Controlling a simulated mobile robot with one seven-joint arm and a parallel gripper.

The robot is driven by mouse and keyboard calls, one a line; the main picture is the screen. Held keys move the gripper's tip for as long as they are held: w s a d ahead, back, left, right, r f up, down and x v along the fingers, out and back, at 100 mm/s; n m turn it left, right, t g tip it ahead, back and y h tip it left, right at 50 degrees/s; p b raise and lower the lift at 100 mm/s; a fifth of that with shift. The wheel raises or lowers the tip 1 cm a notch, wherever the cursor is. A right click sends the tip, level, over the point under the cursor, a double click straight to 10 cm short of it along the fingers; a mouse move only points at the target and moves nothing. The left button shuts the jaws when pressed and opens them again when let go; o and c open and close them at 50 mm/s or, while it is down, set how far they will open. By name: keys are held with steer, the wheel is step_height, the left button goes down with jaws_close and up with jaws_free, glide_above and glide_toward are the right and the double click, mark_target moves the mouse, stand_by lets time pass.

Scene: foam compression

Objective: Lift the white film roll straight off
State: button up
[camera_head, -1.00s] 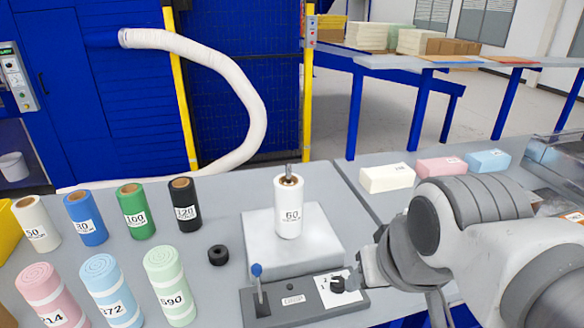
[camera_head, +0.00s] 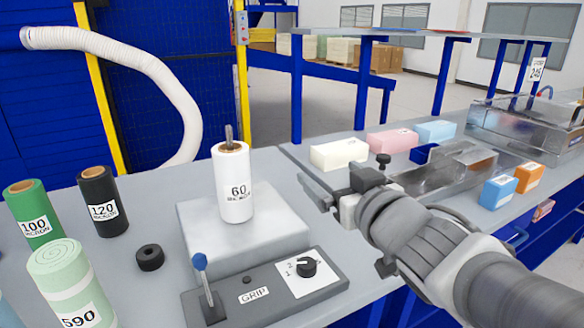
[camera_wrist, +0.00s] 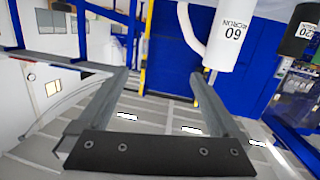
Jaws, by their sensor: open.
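The white film roll (camera_head: 234,184), labelled 60 micron, stands upright on a metal spindle (camera_head: 229,133) on the pale square block (camera_head: 190,228). The spindle's tip sticks out above the roll's brown core. My gripper (camera_head: 316,188) is to the right of the roll, apart from it, with its fingers toward the left. In the wrist view my gripper (camera_wrist: 160,76) is open with nothing between its fingers. The white roll (camera_wrist: 228,38) shows upside down there, beyond the right-hand finger and outside the gap.
In front of the block is a grey GRIP panel (camera_head: 255,297) with a blue-knobbed lever (camera_head: 201,264) and a dial (camera_head: 306,267). A black ring (camera_head: 150,257) and the black 120 roll (camera_head: 99,198) stand left. Foam blocks (camera_head: 339,153) and a metal tray (camera_head: 450,170) lie right.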

steer(key=s+a+f+n+g+y+b, duration=0.2)
steer(key=s+a+f+n+y+b, duration=0.1)
steer(key=a+y, duration=0.3)
steer(key=p, duration=0.9)
glide_toward(241, 169)
steer(key=x, duration=0.4)
steer(key=p, duration=0.4)
steer(key=shift+w+a+r, duration=0.35)
steer(key=shift+w, duration=0.05)
steer(key=p, duration=0.3)
steer(key=shift+w+a, duration=0.25)
steer(key=shift+w+a+f+p, duration=0.1)
steer(key=shift+p, duration=0.8)
steer(key=shift+w+a+f, duration=0.15)
steer(key=shift+w+a, duration=0.1)
steer(key=shift+x, duration=0.85)
steer(key=shift+p+x, duration=0.4)
steer(key=shift+x, duration=2.25)
